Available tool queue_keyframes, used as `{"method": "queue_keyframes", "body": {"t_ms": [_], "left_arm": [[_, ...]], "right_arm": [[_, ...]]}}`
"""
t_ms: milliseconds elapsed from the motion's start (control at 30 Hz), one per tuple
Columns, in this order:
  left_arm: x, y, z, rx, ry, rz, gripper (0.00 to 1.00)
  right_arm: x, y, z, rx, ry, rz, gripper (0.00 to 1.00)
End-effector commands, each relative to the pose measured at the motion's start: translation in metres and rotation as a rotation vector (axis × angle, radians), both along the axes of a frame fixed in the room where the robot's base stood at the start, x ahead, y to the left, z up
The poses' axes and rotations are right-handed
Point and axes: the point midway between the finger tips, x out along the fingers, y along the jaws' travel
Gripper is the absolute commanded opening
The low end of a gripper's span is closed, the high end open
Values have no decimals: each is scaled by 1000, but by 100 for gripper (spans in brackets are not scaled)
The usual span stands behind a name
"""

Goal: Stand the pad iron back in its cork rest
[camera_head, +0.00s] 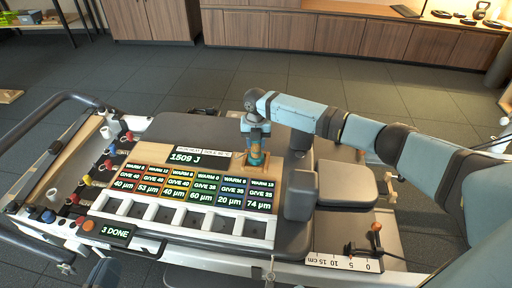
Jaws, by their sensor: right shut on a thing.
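My right arm reaches in from the right, and its gripper (255,128) points down over the board. It is shut on the pad iron (256,149), a small teal and orange piece that looks upright. A tan-brown patch, likely the cork rest (238,163), shows around the iron's lower end at the board's upper right. I cannot tell whether the iron's foot touches the rest or is inside it. My left gripper is not in view.
A display reads 1509 J (186,157); another reads 3 DONE (115,232). Coloured knobs line the left. Grey pads (345,183) stand right.

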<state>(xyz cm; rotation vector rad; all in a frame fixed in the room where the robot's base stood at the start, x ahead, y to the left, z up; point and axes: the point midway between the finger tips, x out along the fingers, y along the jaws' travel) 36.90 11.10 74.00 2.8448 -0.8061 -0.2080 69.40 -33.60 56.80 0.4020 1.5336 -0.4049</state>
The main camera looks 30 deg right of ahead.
Motion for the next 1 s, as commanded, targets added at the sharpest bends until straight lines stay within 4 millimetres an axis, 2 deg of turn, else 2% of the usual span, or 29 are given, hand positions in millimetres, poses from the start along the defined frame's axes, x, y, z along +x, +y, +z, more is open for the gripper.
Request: {"method": "queue_keyframes", "body": {"t_ms": [33, 100, 500, 533, 600, 633, 867, 1000], "left_arm": [[0, 0, -6, 6, 8, -4, 0], [0, 0, -8, 11, 19, -8, 0], [0, 0, -7, 11, 20, -9, 0], [0, 0, -7, 12, 20, -8, 0], [0, 0, -7, 12, 20, -8, 0], [0, 0, -7, 12, 20, -8, 0], [0, -1, -8, 13, 21, -8, 0], [0, -1, -5, 13, 22, -9, 0]], "right_arm": [[0, 0, -8, 0, -1, 0, 0], [1, 0, -12, 0, -1, 0, 0], [1, 0, -15, 1, -2, 0, 0], [0, 0, -16, 0, -1, 0, 43], [0, 0, -16, 1, 0, 0, 59], [0, 0, -16, 1, 0, 0, 61], [0, 0, -16, 1, 0, 0, 61], [0, 0, -5, 0, -1, -1, 61]]}}
